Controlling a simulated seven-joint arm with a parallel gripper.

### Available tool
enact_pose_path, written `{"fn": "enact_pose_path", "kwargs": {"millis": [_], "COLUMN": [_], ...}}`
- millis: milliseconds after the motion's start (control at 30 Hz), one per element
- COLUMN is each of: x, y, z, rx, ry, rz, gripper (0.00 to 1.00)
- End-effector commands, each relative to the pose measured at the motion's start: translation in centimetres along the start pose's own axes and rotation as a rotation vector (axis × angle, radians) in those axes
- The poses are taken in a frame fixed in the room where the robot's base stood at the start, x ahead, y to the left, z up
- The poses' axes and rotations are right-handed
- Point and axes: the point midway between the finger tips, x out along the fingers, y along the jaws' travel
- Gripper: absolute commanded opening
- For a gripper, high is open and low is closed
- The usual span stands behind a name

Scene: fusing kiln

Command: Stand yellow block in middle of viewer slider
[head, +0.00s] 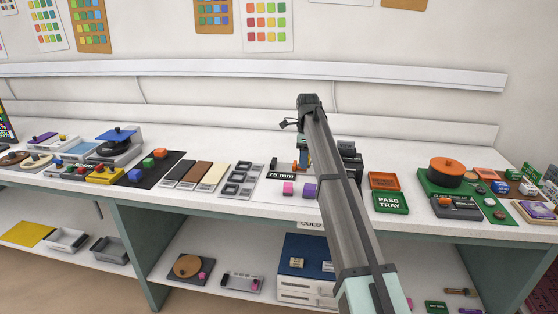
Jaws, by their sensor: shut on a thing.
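My arm reaches up from the lower right over the white worktop. My gripper (303,156) hangs beyond the arm, by the 75 mm sign, and is mostly hidden behind it. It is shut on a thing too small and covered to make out. Small orange and blue parts show around it. I cannot pick out a loose yellow block for certain; a low yellow item (104,175) sits on the left part of the worktop. I cannot tell which item is the viewer slider.
Pink (288,188) and purple (309,190) blocks stand near the front edge. A green pass tray (390,203) is right of my arm. A green board (450,182) with an orange disc lies further right. A shelf is below.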

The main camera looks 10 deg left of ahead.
Motion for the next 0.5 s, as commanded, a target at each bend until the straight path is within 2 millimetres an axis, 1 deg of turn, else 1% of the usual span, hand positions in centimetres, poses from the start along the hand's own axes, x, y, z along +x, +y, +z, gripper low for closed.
{"fn": "enact_pose_path", "kwargs": {"millis": [33,200,300,433,500], "x": [0.0,0.0,0.0,0.1,0.2], "y": [-0.4,-1.4,-1.6,-1.4,-0.9], "z": [-2.1,-8.0,-10.9,-13.8,-15.1], "rx": [0.024,0.089,0.118,0.132,0.12], "ry": [0.0,-0.001,-0.001,-0.001,-0.001], "rz": [-0.001,-0.003,-0.004,-0.004,-0.003], "gripper": [0.16,0.16,0.16,0.16,0.16]}}
